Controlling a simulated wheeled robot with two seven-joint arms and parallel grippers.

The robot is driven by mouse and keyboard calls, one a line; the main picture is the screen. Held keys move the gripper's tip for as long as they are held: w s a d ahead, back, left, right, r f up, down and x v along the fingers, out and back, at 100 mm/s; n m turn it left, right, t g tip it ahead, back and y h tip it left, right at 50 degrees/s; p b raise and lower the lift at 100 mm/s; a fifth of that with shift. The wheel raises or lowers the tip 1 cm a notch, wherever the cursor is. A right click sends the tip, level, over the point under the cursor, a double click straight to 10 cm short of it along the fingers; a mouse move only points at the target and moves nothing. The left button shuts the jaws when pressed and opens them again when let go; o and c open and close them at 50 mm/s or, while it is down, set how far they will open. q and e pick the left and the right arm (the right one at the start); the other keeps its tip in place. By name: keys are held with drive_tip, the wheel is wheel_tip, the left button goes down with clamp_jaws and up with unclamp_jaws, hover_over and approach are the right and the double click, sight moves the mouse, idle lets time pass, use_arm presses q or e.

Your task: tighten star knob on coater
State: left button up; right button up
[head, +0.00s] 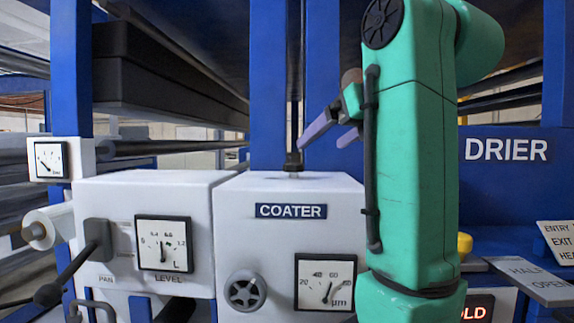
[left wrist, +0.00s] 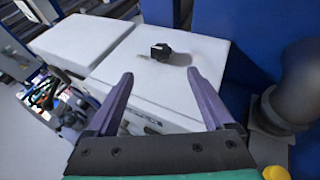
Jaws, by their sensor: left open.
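The coater is a white box (head: 235,220) labelled COATER in the head view. A small black knob (head: 292,161) stands on its top; the left wrist view shows the same knob (left wrist: 162,51) on the white top (left wrist: 165,75). A grey spoked round knob (head: 245,291) is on the coater's front. I cannot tell which of the two is the star knob. My left gripper (head: 322,143) has purple fingers, open and empty, close to the top knob and apart from it. In the left wrist view the knob shows beyond the open fingers (left wrist: 160,76). My right gripper is not in view.
A micrometre gauge (head: 326,282) is on the coater's front, partly behind my green arm. A white box with a LEVEL gauge (head: 163,243) stands to the left. A blue DRIER panel (head: 507,185) is at right. Blue posts (head: 270,80) rise behind the coater.

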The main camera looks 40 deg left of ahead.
sight(298, 165)
use_arm(q)
drive_tip(key=shift+w+a+f, duration=0.4)
drive_tip(key=p+x, duration=0.1)
drive_tip(key=x, duration=0.1)
drive_tip(key=shift+w+a+f, duration=0.1)
drive_tip(key=shift+a, duration=0.25)
drive_tip(key=p+x, duration=0.1)
drive_tip(key=x, duration=0.6)
drive_tip(key=shift+a, duration=0.4)
drive_tip(key=shift+w+a+f, duration=0.1)
drive_tip(key=shift+a+f, duration=0.05)
drive_tip(key=shift+a, duration=0.05)
drive_tip(key=shift+d, duration=0.2)
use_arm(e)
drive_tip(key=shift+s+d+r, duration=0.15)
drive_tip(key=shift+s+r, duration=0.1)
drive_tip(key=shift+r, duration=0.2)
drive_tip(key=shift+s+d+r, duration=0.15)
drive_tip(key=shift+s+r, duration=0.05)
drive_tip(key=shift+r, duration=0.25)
use_arm(q)
drive_tip(key=c, duration=1.3)
clamp_jaws()
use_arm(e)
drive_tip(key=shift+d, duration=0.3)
